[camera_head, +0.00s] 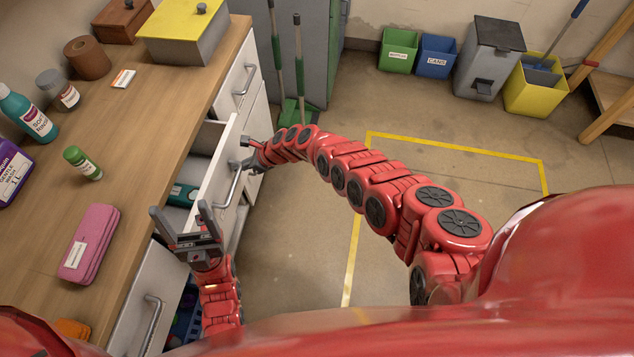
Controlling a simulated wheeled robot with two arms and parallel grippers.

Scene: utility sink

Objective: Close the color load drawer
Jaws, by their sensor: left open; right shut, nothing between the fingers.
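A white drawer (217,176) stands pulled out from the wooden counter, with a teal item (183,194) inside. Its front carries a metal bar handle (235,186). No label naming a color load shows on it. My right gripper (240,163) is shut and empty at the drawer front, close to the handle's far end; I cannot tell whether it touches. My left gripper (181,210) is open and empty, its fingers pointing up the picture, in front of the counter at the near side of the open drawer.
Another white front with a handle (152,322) is nearer, beside blue contents (183,322). A further drawer front (240,78) lies beyond. Bottles, a pink folded cloth (89,243) and boxes stand on the counter (135,160). Bins line the back wall. Floor on the right is clear.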

